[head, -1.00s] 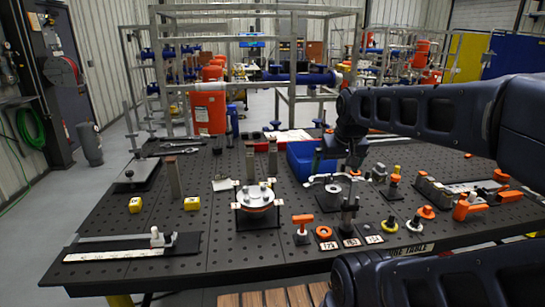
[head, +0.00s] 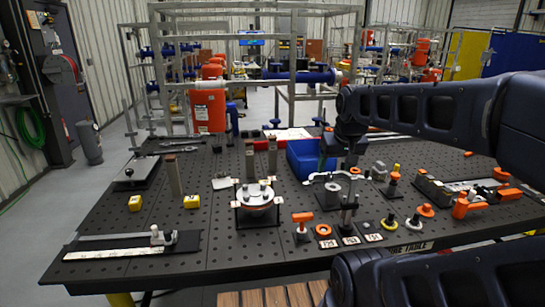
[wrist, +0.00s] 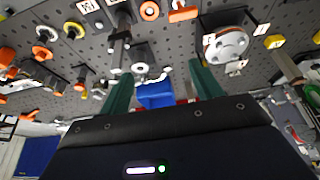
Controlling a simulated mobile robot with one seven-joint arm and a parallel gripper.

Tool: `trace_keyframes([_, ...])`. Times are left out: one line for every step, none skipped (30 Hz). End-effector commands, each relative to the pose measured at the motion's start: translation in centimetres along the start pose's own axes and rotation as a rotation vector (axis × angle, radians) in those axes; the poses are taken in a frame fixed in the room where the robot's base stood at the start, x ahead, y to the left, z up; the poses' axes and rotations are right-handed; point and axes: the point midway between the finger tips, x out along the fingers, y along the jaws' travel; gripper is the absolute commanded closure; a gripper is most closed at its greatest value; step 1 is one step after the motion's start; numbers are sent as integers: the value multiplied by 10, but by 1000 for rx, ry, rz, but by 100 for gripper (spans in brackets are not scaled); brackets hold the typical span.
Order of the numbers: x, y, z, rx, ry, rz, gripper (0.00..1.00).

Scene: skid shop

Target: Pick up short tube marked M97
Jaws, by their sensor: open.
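My gripper (wrist: 160,80) is open, its two green fingers apart with nothing held between them. In the head view it hangs over the back of the black table, near the blue bin, partly hidden by my arm. A dark and metal upright post (head: 349,212) stands just in front of the cylinder.
The blue bin (head: 304,160) sits behind the cylinder. A round flange on a stand (head: 256,197) is left of it. An orange-handled part (head: 302,222), an orange ring (head: 323,230) and yellow cubes (head: 135,203) are on the perforated table (head: 215,245).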

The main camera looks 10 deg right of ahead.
Motion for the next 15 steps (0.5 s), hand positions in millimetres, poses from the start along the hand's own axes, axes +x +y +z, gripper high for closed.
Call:
trace_keyframes([0,0,0,-1,0,0,35])
trace_keyframes([0,0,-1,-2,0,0,35])
trace_keyframes([-1,0,-3,-8,-2,1,35])
trace_keyframes([-1,0,-5,-15,-4,2,35])
trace_keyframes([-2,0,-9,-23,-6,4,35])
trace_keyframes([-3,0,-15,-39,-12,6,35])
trace_keyframes([-4,0,-20,-55,-18,8,35])
trace_keyframes([-5,0,-27,-73,-23,11,35])
trace_keyframes([-6,0,-36,-101,-33,15,35])
trace_keyframes([-7,0,-44,-124,-40,19,35])
trace_keyframes([-8,-1,-52,-148,-47,23,35])
trace_keyframes([-9,-1,-64,-179,-57,27,35])
trace_keyframes([-10,-1,-72,-204,-64,30,35])
trace_keyframes([-10,-2,-80,-228,-72,33,35])
trace_keyframes([-10,-2,-92,-260,-82,37,35])
